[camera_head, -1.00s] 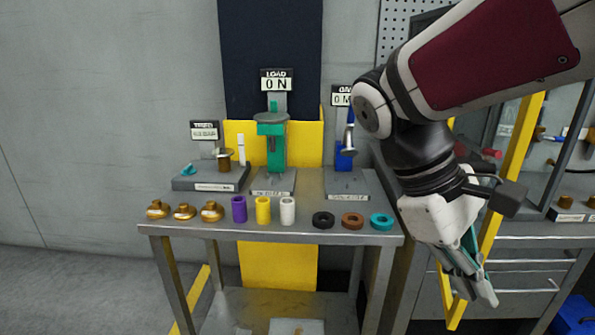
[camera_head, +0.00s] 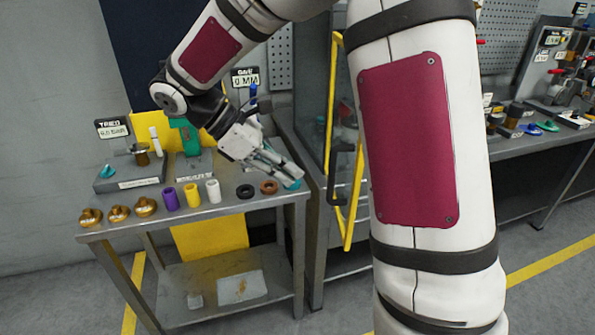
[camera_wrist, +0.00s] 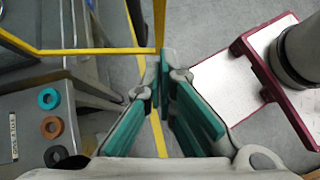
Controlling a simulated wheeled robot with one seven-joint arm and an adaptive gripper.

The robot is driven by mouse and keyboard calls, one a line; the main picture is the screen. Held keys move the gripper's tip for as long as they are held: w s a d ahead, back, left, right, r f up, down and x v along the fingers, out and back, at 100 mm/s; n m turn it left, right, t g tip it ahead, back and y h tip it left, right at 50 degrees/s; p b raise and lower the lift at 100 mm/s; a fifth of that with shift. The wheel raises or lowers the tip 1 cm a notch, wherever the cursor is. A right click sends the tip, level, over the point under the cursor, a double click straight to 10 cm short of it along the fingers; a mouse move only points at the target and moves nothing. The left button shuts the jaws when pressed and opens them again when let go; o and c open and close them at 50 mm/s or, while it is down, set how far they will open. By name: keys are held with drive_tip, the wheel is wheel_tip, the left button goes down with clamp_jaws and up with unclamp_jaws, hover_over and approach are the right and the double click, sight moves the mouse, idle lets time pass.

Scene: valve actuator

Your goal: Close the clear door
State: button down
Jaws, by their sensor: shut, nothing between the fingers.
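The clear door has a yellow frame (camera_head: 356,160) with a dark handle on it, and stands swung open from the cabinet in the head view. My arm hides part of it. In the wrist view its yellow frame (camera_wrist: 100,50) crosses the upper left, just beyond my fingertips. My gripper (camera_head: 290,172) is shut and empty, left of the door frame in the head view, in front of the small table's right end. In the wrist view the fingertips (camera_wrist: 166,66) appear close to the yellow bar; I cannot tell whether they touch.
The small table (camera_head: 200,214) holds several brass parts, coloured sleeves, rings and test stands. A ring (camera_wrist: 48,98) shows near my fingers in the wrist view. A workbench (camera_head: 545,140) with fixtures stands at right. Floor beyond the door is open.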

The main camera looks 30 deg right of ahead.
sight(330, 193)
drive_tip(key=x, duration=0.3)
drive_tip(key=r+p+x, duration=0.1)
drive_tip(key=x, duration=0.2)
drive_tip(key=s+d+x, duration=0.1)
drive_tip(key=x, duration=0.3)
drive_tip(key=shift+d+r+p, duration=0.1)
drive_tip(key=shift+r+p, duration=0.1)
drive_tip(key=shift+p, duration=0.2)
drive_tip(key=shift+s+d, duration=0.25)
drive_tip(key=shift+d, duration=0.35)
